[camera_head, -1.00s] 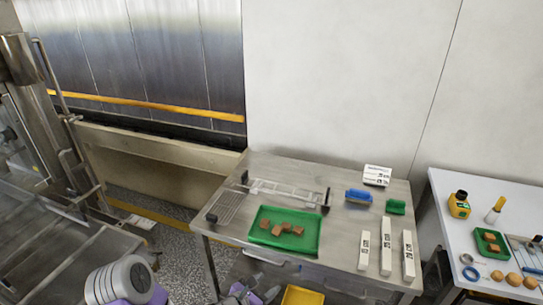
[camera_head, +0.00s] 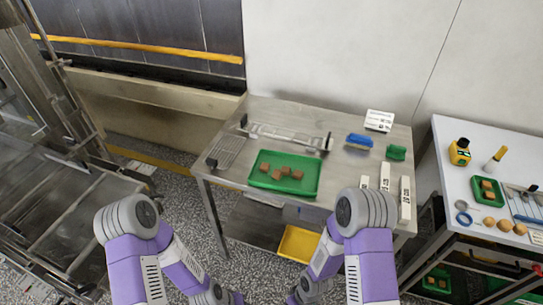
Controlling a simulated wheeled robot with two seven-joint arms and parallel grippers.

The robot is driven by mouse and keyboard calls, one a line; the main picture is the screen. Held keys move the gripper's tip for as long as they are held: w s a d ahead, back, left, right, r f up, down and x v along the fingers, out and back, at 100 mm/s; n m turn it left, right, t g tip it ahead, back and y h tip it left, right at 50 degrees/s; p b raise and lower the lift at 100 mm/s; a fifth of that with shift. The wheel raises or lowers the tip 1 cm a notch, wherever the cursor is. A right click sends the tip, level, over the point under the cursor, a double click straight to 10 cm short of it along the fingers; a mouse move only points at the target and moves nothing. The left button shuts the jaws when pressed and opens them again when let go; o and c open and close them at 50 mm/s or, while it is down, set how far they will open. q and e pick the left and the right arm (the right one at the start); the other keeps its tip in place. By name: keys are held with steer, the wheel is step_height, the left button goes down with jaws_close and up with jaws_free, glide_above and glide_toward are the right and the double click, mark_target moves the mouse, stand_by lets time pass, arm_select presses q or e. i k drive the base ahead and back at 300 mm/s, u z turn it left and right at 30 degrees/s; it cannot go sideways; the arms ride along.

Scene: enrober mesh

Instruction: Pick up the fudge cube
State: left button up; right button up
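Several brown fudge cubes (camera_head: 285,170) lie in a green tray (camera_head: 312,187) on the steel table (camera_head: 225,182). One cube (camera_head: 264,168) is at the tray's left side and another (camera_head: 297,175) is at the right of the group. My two purple and grey arms reach in at the bottom of the head view, in front of the table. Their wrists run down to the bottom edge. The gripper fingers do not show, and no arm touches the tray or cubes.
A wire rack (camera_head: 226,150), a blue brush (camera_head: 359,141), a small green item (camera_head: 396,153) and white boxes (camera_head: 405,195) share the table. A yellow bin (camera_head: 298,243) sits below. The right table (camera_head: 450,178) holds a smaller green tray (camera_head: 476,188) with brown pieces.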

mark_target(277, 174)
steer(key=z, duration=1.15)
steer(key=i, duration=0.5)
steer(key=u, duration=0.95)
